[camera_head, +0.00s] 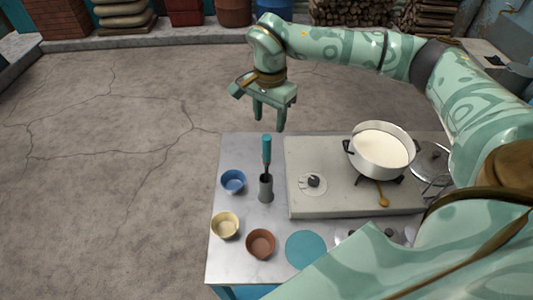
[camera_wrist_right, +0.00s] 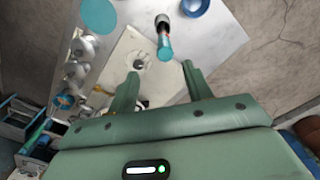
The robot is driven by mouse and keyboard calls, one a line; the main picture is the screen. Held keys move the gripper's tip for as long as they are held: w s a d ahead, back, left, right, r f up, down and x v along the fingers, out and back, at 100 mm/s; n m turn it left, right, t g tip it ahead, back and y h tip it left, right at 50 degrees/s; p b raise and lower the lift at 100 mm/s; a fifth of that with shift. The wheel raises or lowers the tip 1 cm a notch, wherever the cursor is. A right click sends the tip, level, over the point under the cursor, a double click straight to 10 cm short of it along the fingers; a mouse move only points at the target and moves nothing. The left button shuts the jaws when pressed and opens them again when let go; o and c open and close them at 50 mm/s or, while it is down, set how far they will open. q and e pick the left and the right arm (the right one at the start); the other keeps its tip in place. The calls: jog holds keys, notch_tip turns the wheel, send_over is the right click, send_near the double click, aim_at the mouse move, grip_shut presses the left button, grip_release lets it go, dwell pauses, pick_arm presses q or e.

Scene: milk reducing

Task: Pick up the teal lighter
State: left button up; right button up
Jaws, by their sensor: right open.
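The teal lighter (camera_head: 266,150) stands upright, its teal handle up and its dark lower part in a grey cylindrical holder (camera_head: 266,190) on the table. In the right wrist view the lighter (camera_wrist_right: 165,47) shows end-on, just beyond the fingertips and roughly between them. My right gripper (camera_head: 269,119) is open and empty, above and behind the lighter in the head view, not touching it. It also shows in the wrist view (camera_wrist_right: 160,70). My left gripper is not in view.
A stove (camera_head: 300,205) with a pot of milk (camera_head: 381,150) and a knob (camera_head: 313,181) stands right of the holder. Blue (camera_head: 233,181), yellow (camera_head: 225,225) and brown (camera_head: 261,243) bowls and a teal disc (camera_head: 305,250) are nearby. The floor beyond the table is clear.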

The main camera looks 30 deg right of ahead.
aim_at(268, 138)
notch_tip(268, 138, down, 8)
jog(key=shift+w+r, duration=0.1)
jog(key=f, duration=0.5)
jog(key=shift+w+a+f, duration=0.2)
jog(key=shift+w, duration=0.1)
jog(key=c, duration=1.1)
